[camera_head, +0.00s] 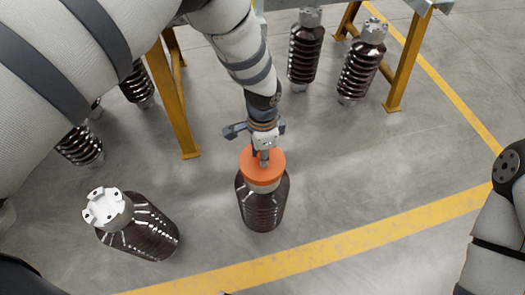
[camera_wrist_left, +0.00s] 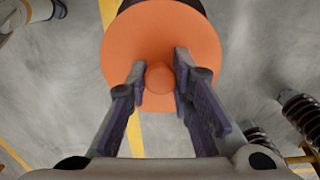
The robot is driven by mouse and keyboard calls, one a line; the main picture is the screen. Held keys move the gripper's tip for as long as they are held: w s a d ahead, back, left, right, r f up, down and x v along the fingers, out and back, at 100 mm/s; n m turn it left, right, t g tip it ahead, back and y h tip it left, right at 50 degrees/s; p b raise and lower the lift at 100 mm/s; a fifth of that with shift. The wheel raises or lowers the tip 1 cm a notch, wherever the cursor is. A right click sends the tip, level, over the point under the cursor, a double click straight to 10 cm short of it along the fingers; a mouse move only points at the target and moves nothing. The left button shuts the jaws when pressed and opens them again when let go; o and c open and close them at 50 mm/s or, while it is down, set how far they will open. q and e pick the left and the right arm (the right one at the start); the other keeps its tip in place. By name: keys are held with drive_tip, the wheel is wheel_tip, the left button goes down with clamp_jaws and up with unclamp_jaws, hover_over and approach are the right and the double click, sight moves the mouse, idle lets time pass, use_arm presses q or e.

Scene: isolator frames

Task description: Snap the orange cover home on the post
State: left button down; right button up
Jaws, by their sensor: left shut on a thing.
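The orange cover (camera_head: 275,163) is a round disc with a small knob in its middle. It sits over the top of a dark brown ribbed post (camera_head: 263,210) that stands upright on the floor. A pale band shows just under the cover's front edge, and I cannot tell whether the cover is fully seated. My left gripper (camera_head: 264,158) comes down from above and is shut on the cover's knob. In the left wrist view the fingers (camera_wrist_left: 160,72) flank the knob on the orange cover (camera_wrist_left: 135,40). My right gripper is out of view.
Another ribbed post (camera_head: 145,228) with a bare metal cap leans at the lower left. Several more hang or stand near yellow-legged frames (camera_head: 408,62) at the back. A yellow line (camera_head: 330,246) crosses the floor in front. Floor right of the covered post is clear.

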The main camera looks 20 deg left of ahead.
use_arm(q)
drive_tip(key=shift+f+b, duration=0.55)
drive_tip(key=shift+f, duration=0.65)
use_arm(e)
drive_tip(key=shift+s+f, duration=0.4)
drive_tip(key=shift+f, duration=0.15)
use_arm(q)
drive_tip(key=c, duration=1.3)
unclamp_jaws()
drive_tip(key=shift+c, duration=0.2)
wheel_tip(320, 180, up, 12)
drive_tip(key=shift+w+r, duration=0.1)
